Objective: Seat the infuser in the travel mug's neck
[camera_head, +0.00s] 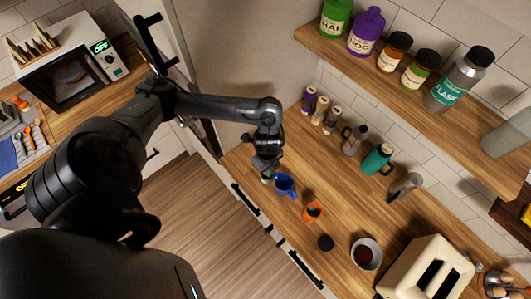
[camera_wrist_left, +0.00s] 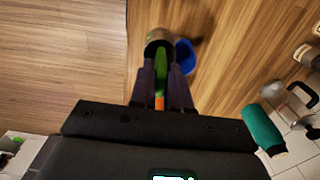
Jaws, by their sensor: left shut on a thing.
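My left gripper (camera_wrist_left: 165,95) is shut on a slim green piece with an orange end (camera_wrist_left: 161,88), which looks like the infuser. In the head view my left gripper (camera_head: 266,166) points down at the counter's front edge, by the blue mug. At the fingertips in the left wrist view is a dark, round-mouthed vessel (camera_wrist_left: 157,36), which looks like the travel mug. The green piece overlaps its mouth; I cannot tell whether it is inside or above. In the head view the gripper mostly hides both. My right gripper is not in view.
A blue mug (camera_head: 285,185) stands close beside the gripper; it also shows in the left wrist view (camera_wrist_left: 185,55). An orange cup (camera_head: 312,211), a black round piece (camera_head: 325,243) and a white-rimmed cup (camera_head: 366,254) stand along the front. A teal mug (camera_head: 377,159) is farther back.

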